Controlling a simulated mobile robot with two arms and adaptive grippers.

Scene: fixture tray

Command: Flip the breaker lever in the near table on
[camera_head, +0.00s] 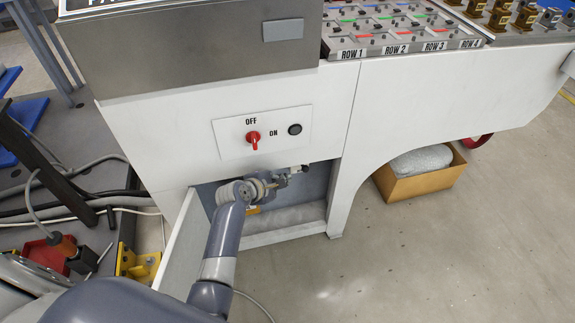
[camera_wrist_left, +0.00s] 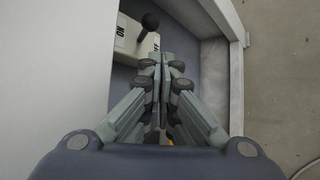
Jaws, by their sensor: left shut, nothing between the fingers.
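The breaker lever (camera_wrist_left: 149,22), a short dark stick with a round black knob, stands on a white box (camera_wrist_left: 131,53) in the left wrist view. The box has an ON label at its left end and an OFF label by my fingers, partly hidden. My left gripper (camera_wrist_left: 164,62) is shut and empty, with its fingertips at the OFF end of the box, beside the lever. I cannot tell whether they touch the box. In the head view my left gripper (camera_head: 290,171) reaches into the open recess under the near table (camera_head: 180,140); the lever is not discernible there. My right gripper is not in view.
The recess wall (camera_wrist_left: 233,90) is close on the right in the left wrist view. A red rotary switch (camera_head: 253,137) and a black button (camera_head: 295,129) sit on the panel above the recess. A cardboard box (camera_head: 415,182) stands on the floor to the right. Cables lie at the left.

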